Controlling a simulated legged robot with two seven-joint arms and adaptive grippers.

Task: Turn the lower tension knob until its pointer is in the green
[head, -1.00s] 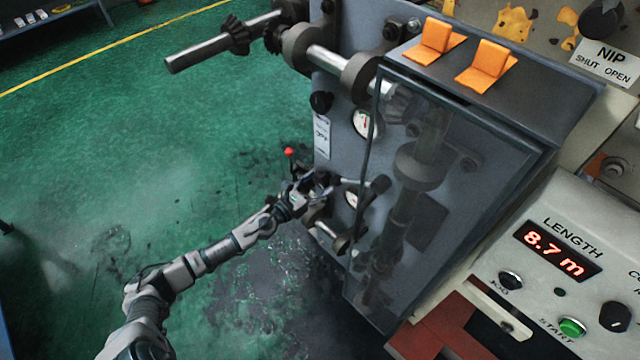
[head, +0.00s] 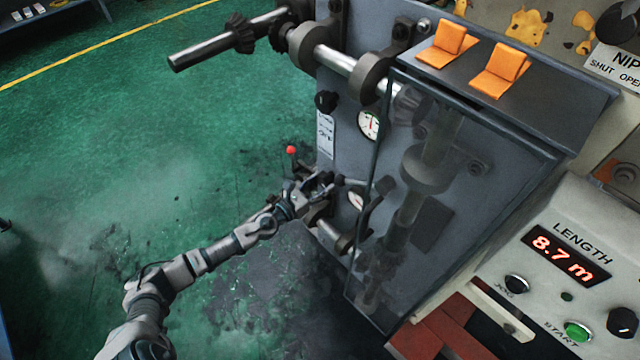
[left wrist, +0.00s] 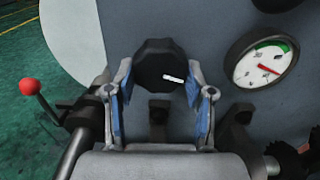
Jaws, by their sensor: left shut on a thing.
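The lower tension knob (left wrist: 158,62) is black with a white mark that points right in the left wrist view. My left gripper (left wrist: 160,76) has its two blue-padded fingers on either side of it, shut on it. In the head view my left gripper (head: 314,188) is at the lower part of the grey panel and hides the knob. The lower gauge (left wrist: 262,58) is right of the knob. Its green band is along the top, and its red needle points to the lower right, outside the green. The lower gauge (head: 356,201) is partly covered in the head view. My right gripper is out of view.
An upper knob (head: 326,102) and upper gauge (head: 369,124) are above. A clear guard (head: 400,210) stands just right of my gripper. A red-tipped lever (left wrist: 30,88) is to the left. Shafts stick out of the panel. The green floor at left is clear.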

